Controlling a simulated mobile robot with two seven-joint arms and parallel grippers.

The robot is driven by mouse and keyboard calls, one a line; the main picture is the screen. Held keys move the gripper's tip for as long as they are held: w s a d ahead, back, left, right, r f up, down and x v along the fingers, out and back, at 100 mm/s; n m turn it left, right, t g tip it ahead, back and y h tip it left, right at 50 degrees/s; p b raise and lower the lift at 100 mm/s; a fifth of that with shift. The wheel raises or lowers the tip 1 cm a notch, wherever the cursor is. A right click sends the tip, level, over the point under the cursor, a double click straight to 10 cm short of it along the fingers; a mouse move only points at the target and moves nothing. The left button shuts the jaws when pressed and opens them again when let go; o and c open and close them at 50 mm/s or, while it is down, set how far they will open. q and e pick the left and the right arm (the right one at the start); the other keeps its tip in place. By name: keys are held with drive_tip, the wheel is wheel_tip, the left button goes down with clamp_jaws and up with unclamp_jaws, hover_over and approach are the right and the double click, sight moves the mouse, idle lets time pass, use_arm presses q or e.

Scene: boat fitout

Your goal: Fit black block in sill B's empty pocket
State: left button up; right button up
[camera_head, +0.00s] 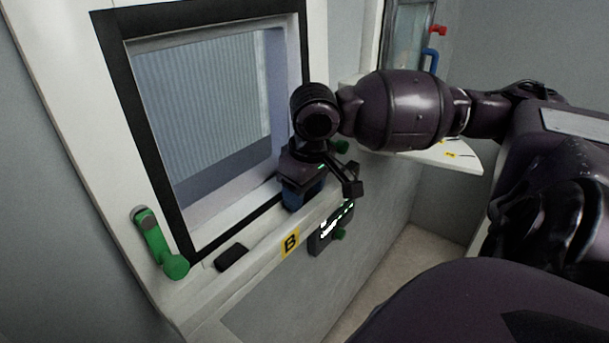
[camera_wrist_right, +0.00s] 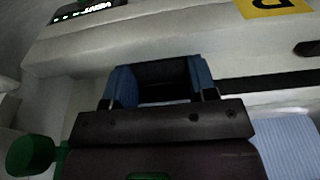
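Sill B (camera_head: 258,262) runs below the window, marked by a yellow B label (camera_head: 290,243). My right gripper (camera_head: 302,197) is over the sill, to the right of the label and close to the window frame. In the right wrist view its blue fingers (camera_wrist_right: 157,86) stand apart with the black block (camera_wrist_right: 160,72) between them. The block's lower part is hidden, and I cannot tell whether it touches the sill. A dark rounded shape (camera_head: 232,257) lies on the sill left of the label; I cannot tell whether it is a pocket or a block. My left gripper is out of view.
A green handle (camera_head: 160,245) projects at the window's lower left corner. A dark panel with lit markings (camera_head: 329,230) and a green knob sits below the sill. A white shelf (camera_head: 440,155) with yellow labels is at the back right. Sill B's left part is otherwise clear.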

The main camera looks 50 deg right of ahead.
drive_tip(key=shift+o, duration=0.7)
drive_tip(key=shift+s+f, duration=0.25)
drive_tip(key=shift+f, duration=0.45)
drive_tip(key=shift+a+r, duration=0.1)
drive_tip(key=shift+r, duration=0.25)
drive_tip(key=shift+o, duration=1)
wheel_tip(320, 180, up, 4)
drive_tip(key=shift+r+p, duration=0.2)
drive_tip(key=shift+p, duration=0.55)
use_arm(q)
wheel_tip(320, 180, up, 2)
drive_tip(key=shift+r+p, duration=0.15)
drive_tip(key=shift+p, duration=0.6)
use_arm(e)
wheel_tip(320, 180, up, 7)
drive_tip(key=s, duration=0.1)
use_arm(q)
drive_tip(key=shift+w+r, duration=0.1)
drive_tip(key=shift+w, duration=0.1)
use_arm(e)
drive_tip(key=shift+s, duration=0.1)
